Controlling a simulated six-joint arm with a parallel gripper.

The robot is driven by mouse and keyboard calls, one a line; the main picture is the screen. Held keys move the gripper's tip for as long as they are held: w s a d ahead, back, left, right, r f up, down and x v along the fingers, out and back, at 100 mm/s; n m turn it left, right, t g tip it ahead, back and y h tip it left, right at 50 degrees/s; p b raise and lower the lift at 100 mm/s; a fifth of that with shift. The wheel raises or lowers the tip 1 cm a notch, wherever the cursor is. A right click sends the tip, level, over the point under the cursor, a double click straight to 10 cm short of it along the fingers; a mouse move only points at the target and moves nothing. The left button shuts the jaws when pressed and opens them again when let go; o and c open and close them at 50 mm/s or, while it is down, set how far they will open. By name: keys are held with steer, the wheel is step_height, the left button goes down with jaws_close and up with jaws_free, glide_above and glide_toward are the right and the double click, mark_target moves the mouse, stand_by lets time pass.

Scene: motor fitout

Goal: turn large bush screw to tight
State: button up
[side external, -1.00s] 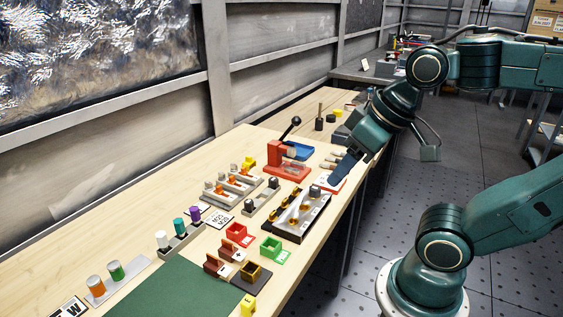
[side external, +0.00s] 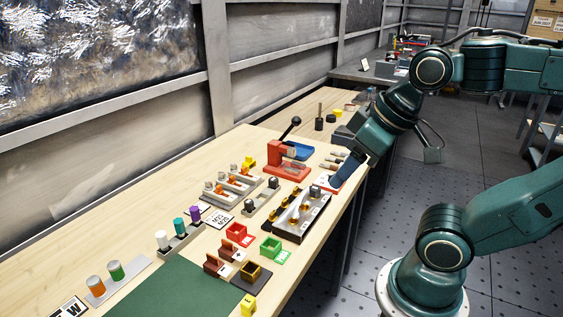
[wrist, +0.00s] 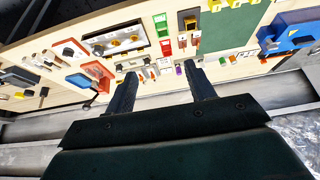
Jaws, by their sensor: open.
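A black fixture plate (side external: 283,231) bears a pale metal block with several brass-coloured bushes (side external: 296,217) along its near side. The same fixture shows in the wrist view (wrist: 118,39), left of centre. I cannot tell which of its small parts is the large bush screw. My gripper (side external: 333,184) hangs over the bench edge just beyond the fixture's far right end, apart from the bushes. In the wrist view its two dark fingers (wrist: 160,78) are spread with nothing between them.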

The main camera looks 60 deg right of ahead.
steer(key=shift+c, duration=0.9)
steer(key=shift+w, duration=0.1)
